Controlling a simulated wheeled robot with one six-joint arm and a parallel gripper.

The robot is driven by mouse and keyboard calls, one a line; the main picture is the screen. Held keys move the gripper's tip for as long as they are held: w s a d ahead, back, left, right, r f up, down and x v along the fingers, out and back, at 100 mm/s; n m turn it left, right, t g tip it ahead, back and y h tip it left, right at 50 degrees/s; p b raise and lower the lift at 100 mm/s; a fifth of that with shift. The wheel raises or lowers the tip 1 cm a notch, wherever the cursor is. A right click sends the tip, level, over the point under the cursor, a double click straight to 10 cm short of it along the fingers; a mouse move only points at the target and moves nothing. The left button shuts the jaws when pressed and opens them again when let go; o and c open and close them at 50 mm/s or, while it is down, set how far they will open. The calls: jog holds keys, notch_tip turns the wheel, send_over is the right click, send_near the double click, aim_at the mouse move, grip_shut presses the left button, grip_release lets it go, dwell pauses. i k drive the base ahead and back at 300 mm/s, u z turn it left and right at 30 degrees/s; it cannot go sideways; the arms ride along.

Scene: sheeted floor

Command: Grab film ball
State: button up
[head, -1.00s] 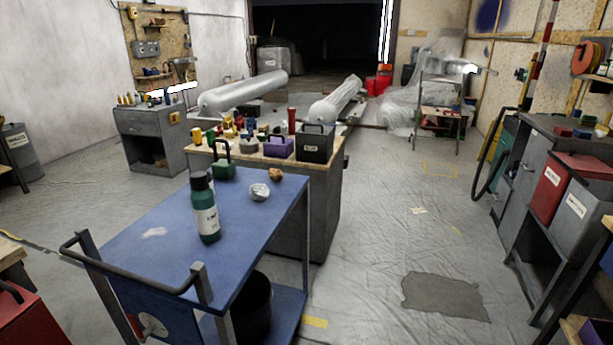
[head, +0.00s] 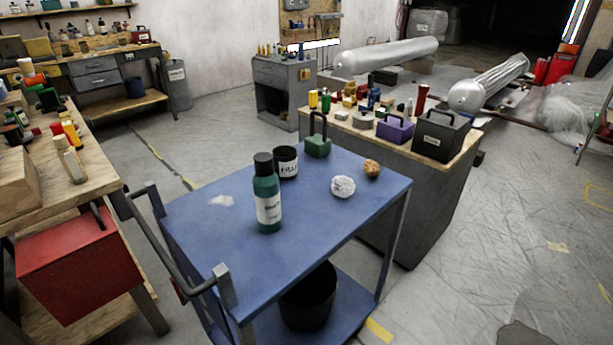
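A crumpled whitish ball (head: 343,187), which looks like the film ball, lies on the blue top of a cart (head: 215,235), toward its right side. A brown crumpled ball (head: 372,168) lies just behind it to the right, apart from it. A green bottle (head: 267,200) with a black cap stands upright to its left. A black labelled cup (head: 286,162) stands behind the bottle, and a green weight-like block (head: 318,140) with a dark handle stands at the back corner. My gripper is not in view.
A grey cabinet with a wooden top (head: 405,140) stands close behind the cart, crowded with small items. A workbench (head: 75,180) with a red box (head: 80,262) stands at the left. A black bucket (head: 308,298) sits on the cart's lower shelf. The floor at right is mostly clear.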

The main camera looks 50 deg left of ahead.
aim_at(342, 186)
jog(key=u, duration=1.05)
jog(key=i, duration=0.9)
jog(key=u, duration=0.95)
